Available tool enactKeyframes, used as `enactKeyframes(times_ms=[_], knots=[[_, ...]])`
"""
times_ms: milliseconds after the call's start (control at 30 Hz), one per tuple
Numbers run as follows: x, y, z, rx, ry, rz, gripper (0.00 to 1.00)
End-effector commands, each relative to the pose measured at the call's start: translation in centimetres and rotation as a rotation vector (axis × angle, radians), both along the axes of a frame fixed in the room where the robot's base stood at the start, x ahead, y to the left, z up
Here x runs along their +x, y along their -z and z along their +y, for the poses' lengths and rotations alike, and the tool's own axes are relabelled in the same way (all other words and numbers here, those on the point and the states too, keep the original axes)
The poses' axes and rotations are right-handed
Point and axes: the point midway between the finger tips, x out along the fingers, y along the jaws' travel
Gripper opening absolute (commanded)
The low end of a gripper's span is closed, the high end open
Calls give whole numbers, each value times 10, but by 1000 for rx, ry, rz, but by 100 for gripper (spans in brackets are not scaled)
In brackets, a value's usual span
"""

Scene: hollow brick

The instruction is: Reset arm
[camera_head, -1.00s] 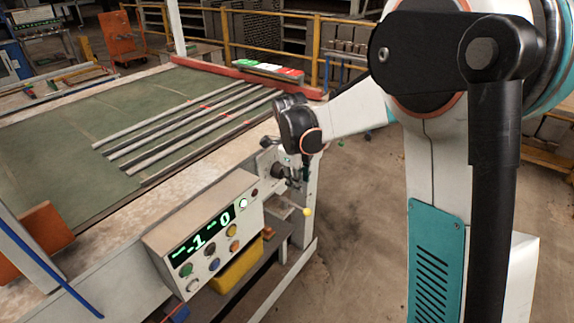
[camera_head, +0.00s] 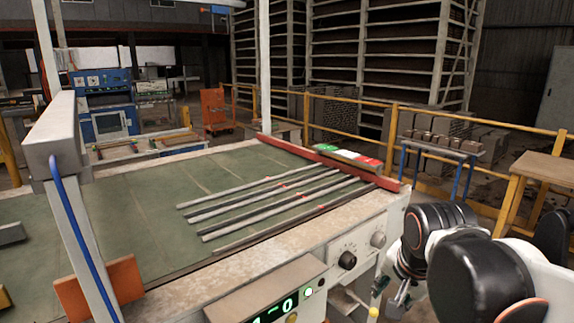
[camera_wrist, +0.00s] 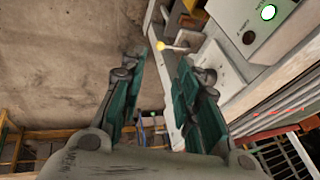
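My arm (camera_head: 480,270) is at the lower right of the head view, beside the right end of the green-topped machine table (camera_head: 130,220). A control box (camera_head: 270,295) with a green display shows at the bottom of the head view. Its lit button panel (camera_wrist: 250,30) is at the top right of the wrist view, apart from the fingers.
A yellow-knobbed lever (camera_wrist: 160,46) and a white table frame lie beyond the fingertips. Yellow railings (camera_head: 430,112) run behind the table. A blue-legged rack with blocks (camera_head: 440,143) stands at the back right. Bare floor (camera_wrist: 60,60) fills the wrist view's left.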

Motion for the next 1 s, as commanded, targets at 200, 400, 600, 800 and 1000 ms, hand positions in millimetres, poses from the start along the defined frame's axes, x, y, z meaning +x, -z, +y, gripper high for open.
enactKeyframes(times_ms=[200, 400, 600, 800, 1000], knots=[[-54, 1, 4, -169, -369, -71, 30], [-87, 10, 7, -316, -634, -124, 30], [-99, 15, 8, -391, -750, -147, 30], [-99, 15, 9, -399, -762, -149, 30], [-99, 15, 9, -398, -761, -149, 30]])
